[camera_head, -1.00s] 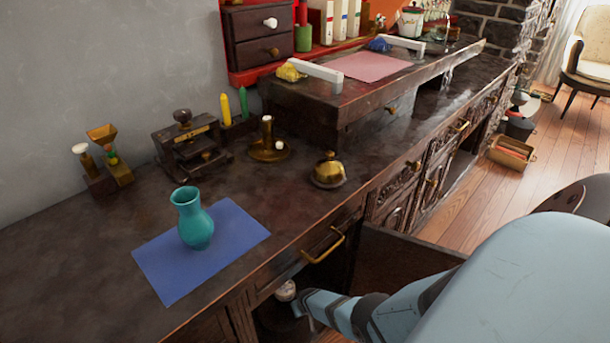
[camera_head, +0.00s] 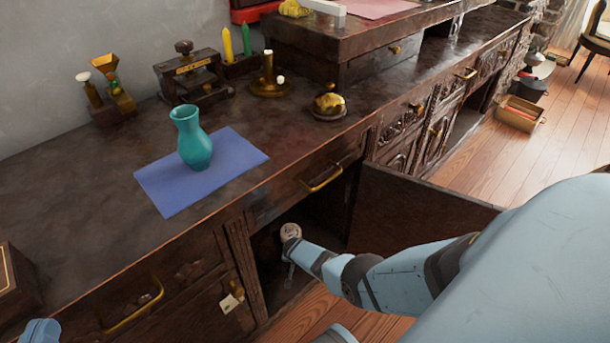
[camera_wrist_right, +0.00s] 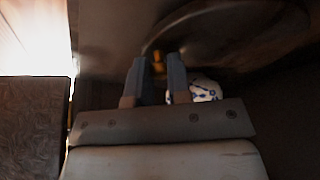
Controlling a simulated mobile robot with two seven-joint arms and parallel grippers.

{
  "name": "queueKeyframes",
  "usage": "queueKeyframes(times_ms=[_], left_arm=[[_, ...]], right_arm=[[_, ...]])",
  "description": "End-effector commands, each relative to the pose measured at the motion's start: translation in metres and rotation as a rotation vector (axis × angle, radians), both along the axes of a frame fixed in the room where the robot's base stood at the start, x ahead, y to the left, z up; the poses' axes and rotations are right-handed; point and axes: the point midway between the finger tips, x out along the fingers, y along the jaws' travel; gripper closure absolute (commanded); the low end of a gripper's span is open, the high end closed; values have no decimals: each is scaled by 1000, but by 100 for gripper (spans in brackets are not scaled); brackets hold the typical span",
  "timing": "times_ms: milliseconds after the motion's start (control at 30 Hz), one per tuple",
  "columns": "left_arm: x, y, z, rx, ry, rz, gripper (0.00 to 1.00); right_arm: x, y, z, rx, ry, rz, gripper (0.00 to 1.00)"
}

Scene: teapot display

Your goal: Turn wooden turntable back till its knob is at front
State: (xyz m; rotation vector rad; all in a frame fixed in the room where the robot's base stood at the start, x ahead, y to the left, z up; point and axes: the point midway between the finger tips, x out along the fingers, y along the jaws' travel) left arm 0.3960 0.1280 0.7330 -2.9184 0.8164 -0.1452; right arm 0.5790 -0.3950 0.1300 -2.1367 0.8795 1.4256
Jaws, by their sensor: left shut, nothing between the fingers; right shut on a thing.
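The wooden turntable (camera_wrist_right: 235,25) is a dark round disc in the right wrist view, inside the dim cabinet. Its small brass-coloured knob (camera_wrist_right: 158,62) sits between the fingertips of my right gripper (camera_wrist_right: 156,68), which is shut on it. A white piece with blue pattern (camera_wrist_right: 205,90), partly hidden by the gripper, is just right of the fingers. In the head view my right arm reaches into the open cabinet, and the turntable cannot be made out there. My left gripper (camera_head: 40,332) shows only in part at the lower left edge, shut and empty.
Above is the dark counter (camera_head: 90,235) with a teal vase (camera_head: 192,140) on a blue mat (camera_head: 238,155) and a brass bell (camera_head: 328,102). The cabinet's interior is dark and narrow.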

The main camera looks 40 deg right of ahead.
Motion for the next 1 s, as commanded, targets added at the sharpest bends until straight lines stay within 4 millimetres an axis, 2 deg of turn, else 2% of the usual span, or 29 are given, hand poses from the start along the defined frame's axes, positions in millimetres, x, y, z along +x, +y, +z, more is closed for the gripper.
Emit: queueKeyframes(times_ms=[300, 933, 967, 1000], left_arm=[[3, 2, 6, 15, -53, 2, 100], [2, 2, 4, 27, -56, 1, 100], [2, 2, 4, 25, -57, 2, 100], [2, 2, 4, 24, -56, 2, 100]], right_arm=[[10, 10, -1, 1, 2, -69, 100], [13, 13, 0, 0, 1, -89, 100], [13, 13, 0, 0, 1, -89, 77], [13, 13, 0, 0, 1, -89, 68]])
